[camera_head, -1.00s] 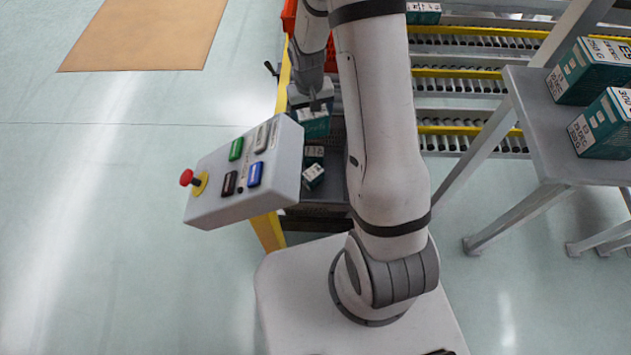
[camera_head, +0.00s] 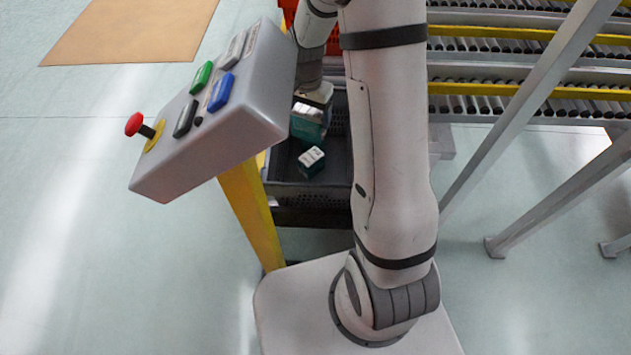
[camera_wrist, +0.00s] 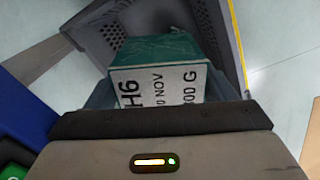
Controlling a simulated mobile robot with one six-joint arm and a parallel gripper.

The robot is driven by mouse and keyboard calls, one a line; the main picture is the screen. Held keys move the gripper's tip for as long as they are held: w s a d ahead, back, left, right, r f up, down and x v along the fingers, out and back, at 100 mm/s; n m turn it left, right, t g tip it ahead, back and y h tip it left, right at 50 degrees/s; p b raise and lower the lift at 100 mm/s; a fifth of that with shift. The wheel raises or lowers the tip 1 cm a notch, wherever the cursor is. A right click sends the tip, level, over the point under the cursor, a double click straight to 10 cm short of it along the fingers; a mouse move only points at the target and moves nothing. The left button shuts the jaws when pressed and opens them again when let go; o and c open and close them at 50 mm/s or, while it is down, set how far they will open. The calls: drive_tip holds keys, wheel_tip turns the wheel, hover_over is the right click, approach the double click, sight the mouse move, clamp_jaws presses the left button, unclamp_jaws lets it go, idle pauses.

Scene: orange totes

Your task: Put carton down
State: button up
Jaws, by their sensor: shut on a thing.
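My gripper (camera_head: 314,96) reaches down over a dark grey tote in the head view. It is shut on a teal carton (camera_head: 306,124) with a white label. In the wrist view the held carton (camera_wrist: 160,72) shows its label with "H6", "NOV" and "00 G", close in front of the gripper (camera_wrist: 160,105). The dark tote (camera_head: 310,201) stands below, and its grey wall (camera_wrist: 97,38) shows behind the carton in the wrist view. Whether the held carton touches the tote floor cannot be told.
Another teal carton (camera_head: 311,162) lies in the tote, nearer me. A grey control box (camera_head: 215,115) on a yellow post (camera_head: 250,212) stands left of the tote. A roller conveyor (camera_head: 520,70) and grey metal legs (camera_head: 560,195) are at right. An orange tote (camera_head: 333,43) is behind.

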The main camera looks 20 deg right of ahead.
sight(309, 138)
drive_tip(key=f+m+b, duration=0.1)
drive_tip(key=f+b, duration=0.2)
drive_tip(key=f+m+b, duration=0.1)
drive_tip(key=f+b, duration=0.2)
drive_tip(key=f+m+b, duration=0.1)
drive_tip(key=f+b, duration=0.1)
drive_tip(key=b, duration=0.2)
drive_tip(key=shift+s+a+f+m, duration=0.2)
drive_tip(key=shift+f+m, duration=0.1)
drive_tip(key=shift+f, duration=0.1)
wheel_tip(309, 138, down, 11)
drive_tip(key=b, duration=0.5)
drive_tip(key=shift+s+a+m+b, duration=0.15)
drive_tip(key=shift+s+m+b, duration=0.15)
drive_tip(key=shift+m+b, duration=0.1)
drive_tip(key=shift+f, duration=0.15)
drive_tip(key=shift+f+b, duration=0.3)
drive_tip(key=shift+f, duration=0.25)
drive_tip(key=o, duration=1.1)
